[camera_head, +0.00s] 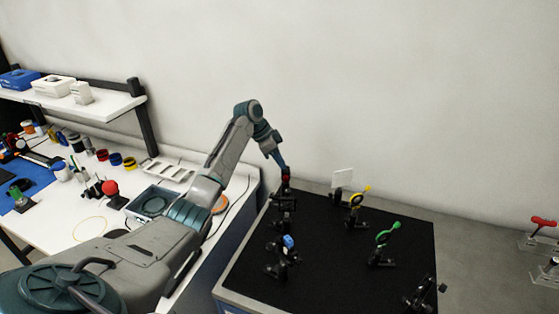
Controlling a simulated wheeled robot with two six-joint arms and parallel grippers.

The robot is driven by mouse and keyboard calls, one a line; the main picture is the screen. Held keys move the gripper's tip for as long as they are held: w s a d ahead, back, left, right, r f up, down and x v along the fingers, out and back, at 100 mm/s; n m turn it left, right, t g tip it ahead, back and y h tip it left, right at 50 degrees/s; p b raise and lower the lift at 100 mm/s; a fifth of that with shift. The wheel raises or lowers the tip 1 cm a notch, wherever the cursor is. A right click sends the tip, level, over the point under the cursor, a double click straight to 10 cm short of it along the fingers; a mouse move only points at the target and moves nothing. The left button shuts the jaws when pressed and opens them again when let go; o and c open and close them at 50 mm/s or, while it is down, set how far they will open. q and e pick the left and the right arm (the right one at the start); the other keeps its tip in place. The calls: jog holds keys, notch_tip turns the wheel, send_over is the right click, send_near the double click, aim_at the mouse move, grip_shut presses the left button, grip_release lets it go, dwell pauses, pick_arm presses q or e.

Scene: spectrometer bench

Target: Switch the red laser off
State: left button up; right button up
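A black device with a small red part (286,179) on top, likely the red laser, stands at the back left corner of the black optical breadboard (335,270). My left gripper (283,166) reaches down from above, its tip right at the red part. Whether it touches is too small to tell. Its fingers look close together, but whether they are open or shut does not show. The gripper partly covers the top of the device. My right gripper is not in view.
On the breadboard stand a blue-topped mount (288,242), a yellow-ringed mount (357,195), a green-ringed mount (387,234), a white card (342,178) and a black mount (420,296). A cluttered white bench (100,232) lies left. A red-handled item (543,223) sits far right.

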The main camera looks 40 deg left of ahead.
pick_arm(q)
jog(key=o, duration=0.3)
jog(key=b+v, duration=0.5)
jog(key=v, duration=0.5)
jog(key=shift+a+r, duration=0.25)
jog(key=shift+r, duration=0.1)
